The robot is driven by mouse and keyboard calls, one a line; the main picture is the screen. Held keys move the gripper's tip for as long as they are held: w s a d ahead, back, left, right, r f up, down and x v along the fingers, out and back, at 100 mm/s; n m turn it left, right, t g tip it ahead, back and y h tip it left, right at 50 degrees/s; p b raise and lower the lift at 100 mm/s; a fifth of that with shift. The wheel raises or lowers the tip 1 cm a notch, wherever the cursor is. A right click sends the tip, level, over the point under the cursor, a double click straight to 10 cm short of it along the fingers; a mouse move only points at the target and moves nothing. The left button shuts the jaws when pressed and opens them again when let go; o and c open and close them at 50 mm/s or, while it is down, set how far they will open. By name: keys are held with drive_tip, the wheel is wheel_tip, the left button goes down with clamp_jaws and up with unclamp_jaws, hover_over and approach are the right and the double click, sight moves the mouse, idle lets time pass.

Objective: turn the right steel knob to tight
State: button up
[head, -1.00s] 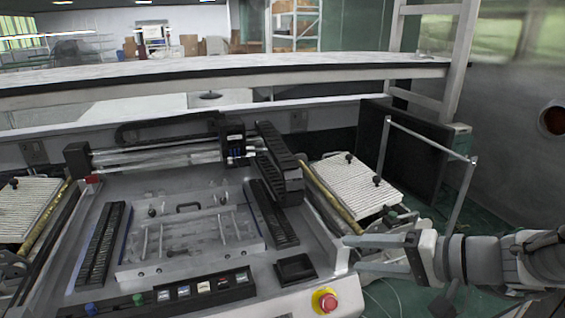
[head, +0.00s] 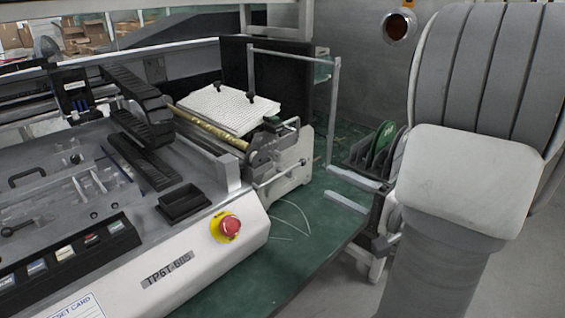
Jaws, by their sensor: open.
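No steel knob can be told for sure in the head view. Small dark knobs show on the fixture plate, one near its back (head: 75,158) and one at its left. The right side of the machine carries a feeder unit (head: 285,165) with a thin grey bar across its front. My gripper (head: 328,181) is open and empty, its two pale flat fingers pointing left. It is to the right of the feeder unit, apart from it. My own arm, large at the right, hides part of the gripper's body.
A red stop button (head: 230,226) on a yellow base sits on the machine's front right corner. A black tray (head: 184,202) is behind it. A white ribbed panel (head: 228,110) with black knobs lies on the feeder unit. A thin metal frame (head: 334,115) stands behind.

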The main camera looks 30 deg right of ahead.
sight(278, 157)
drive_tip(key=b+x, duration=0.1)
drive_tip(key=x, duration=1.4)
clamp_jaws()
